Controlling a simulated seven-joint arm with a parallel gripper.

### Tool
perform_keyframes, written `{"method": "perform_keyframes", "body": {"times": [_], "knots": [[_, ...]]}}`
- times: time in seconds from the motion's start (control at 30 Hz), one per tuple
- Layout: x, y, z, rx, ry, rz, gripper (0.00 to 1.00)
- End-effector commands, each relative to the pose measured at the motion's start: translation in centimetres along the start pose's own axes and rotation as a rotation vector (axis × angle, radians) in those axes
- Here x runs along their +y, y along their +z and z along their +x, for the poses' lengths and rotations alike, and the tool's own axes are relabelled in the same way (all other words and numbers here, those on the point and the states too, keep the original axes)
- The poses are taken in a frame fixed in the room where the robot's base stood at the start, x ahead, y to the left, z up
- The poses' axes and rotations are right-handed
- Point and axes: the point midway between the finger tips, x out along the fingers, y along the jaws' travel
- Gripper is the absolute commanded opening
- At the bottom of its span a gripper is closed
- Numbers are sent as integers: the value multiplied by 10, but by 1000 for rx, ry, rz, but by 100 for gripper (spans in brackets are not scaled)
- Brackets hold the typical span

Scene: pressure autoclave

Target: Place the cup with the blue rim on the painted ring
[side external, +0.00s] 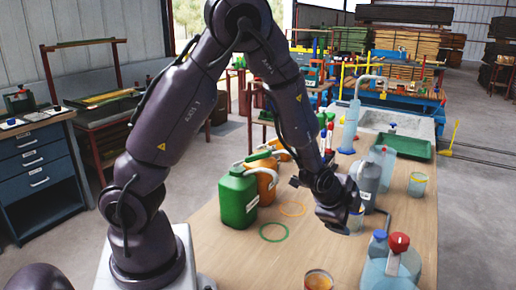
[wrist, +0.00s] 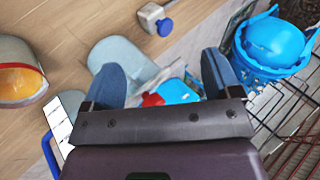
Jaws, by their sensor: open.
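Another cup (side external: 418,184) stands further right, and one with orange inside (side external: 318,281) is at the front. A green painted ring (side external: 273,232) and an orange ring (side external: 292,208) lie bare.
A green jug (side external: 238,198) and orange jugs (side external: 263,180) stand behind the rings. A pale blue jug with a red cap (side external: 399,243) is at the front right. A grey bottle (side external: 368,180) stands close to my gripper. The front left of the table is clear.

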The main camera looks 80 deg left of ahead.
Motion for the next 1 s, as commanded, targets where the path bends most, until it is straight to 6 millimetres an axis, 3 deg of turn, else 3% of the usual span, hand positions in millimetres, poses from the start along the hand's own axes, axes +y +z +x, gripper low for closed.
{"method": "perform_keyframes", "body": {"times": [0.1, 0.27, 0.4, 0.6, 0.8, 1.0], "knots": [[-10, -18, -52, 80, 116, -223, 83], [-13, -24, -126, 125, 259, -454, 83], [-10, -14, -190, 112, 339, -611, 83], [5, 18, -259, 24, 357, -788, 83], [17, 41, -288, -48, 325, -888, 83], [20, 45, -292, -64, 319, -907, 83]]}}
